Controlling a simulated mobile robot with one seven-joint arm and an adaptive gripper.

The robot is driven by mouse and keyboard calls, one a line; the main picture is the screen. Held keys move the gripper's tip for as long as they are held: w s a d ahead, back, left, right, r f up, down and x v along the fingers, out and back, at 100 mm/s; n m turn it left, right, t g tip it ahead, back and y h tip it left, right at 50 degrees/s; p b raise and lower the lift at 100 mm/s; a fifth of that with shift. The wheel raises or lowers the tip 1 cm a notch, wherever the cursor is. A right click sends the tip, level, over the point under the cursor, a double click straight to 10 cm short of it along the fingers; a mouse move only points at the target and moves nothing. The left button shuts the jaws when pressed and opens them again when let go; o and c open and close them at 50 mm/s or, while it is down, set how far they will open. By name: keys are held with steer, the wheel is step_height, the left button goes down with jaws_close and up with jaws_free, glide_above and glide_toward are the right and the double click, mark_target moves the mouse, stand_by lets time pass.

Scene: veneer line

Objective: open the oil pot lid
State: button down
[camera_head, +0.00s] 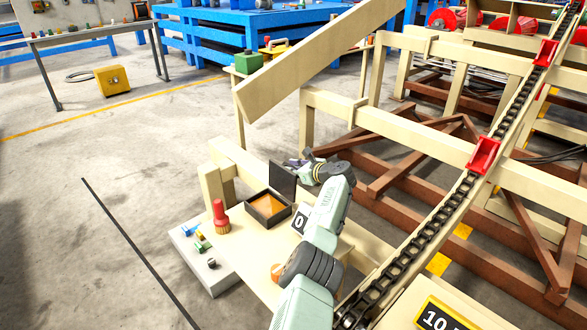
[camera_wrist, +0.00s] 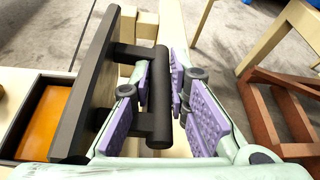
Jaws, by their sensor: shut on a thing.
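The oil pot (camera_head: 268,211) is a dark square box with orange oil inside, standing on the pale bench. Its dark lid (camera_head: 283,180) stands upright, hinged open along the far side of the box. In the wrist view the lid (camera_wrist: 85,85) is a tall dark panel at left, with a black bar handle (camera_wrist: 160,95) on two posts. My gripper (camera_wrist: 160,90) has its purple-padded fingers around that handle, one on each side. In the head view my gripper (camera_head: 298,165) is at the lid's right side. The oil (camera_wrist: 48,122) shows beside the lid.
A red-handled brush (camera_head: 221,217) stands left of the pot. A grey tray (camera_head: 205,268) with small coloured parts lies at the bench's left edge. A black chain conveyor (camera_head: 420,240) runs along the right. A slanted beam (camera_head: 320,60) rises behind the pot.

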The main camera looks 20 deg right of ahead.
steer(key=shift+s+f, duration=0.1)
steer(key=shift+f, duration=0.6)
steer(key=c, duration=1.6)
jaws_free()
steer(key=shift+f, duration=0.15)
steer(key=shift+s, duration=0.1)
steer(key=shift+s+d+r, duration=0.15)
steer(key=shift+s+r, duration=0.2)
steer(key=shift+s, duration=0.3)
steer(key=r+v, duration=0.1)
steer(key=v, duration=1)
steer(key=shift+w+d, duration=0.2)
steer(key=shift+w, duration=0.15)
steer(key=shift+r, duration=0.1)
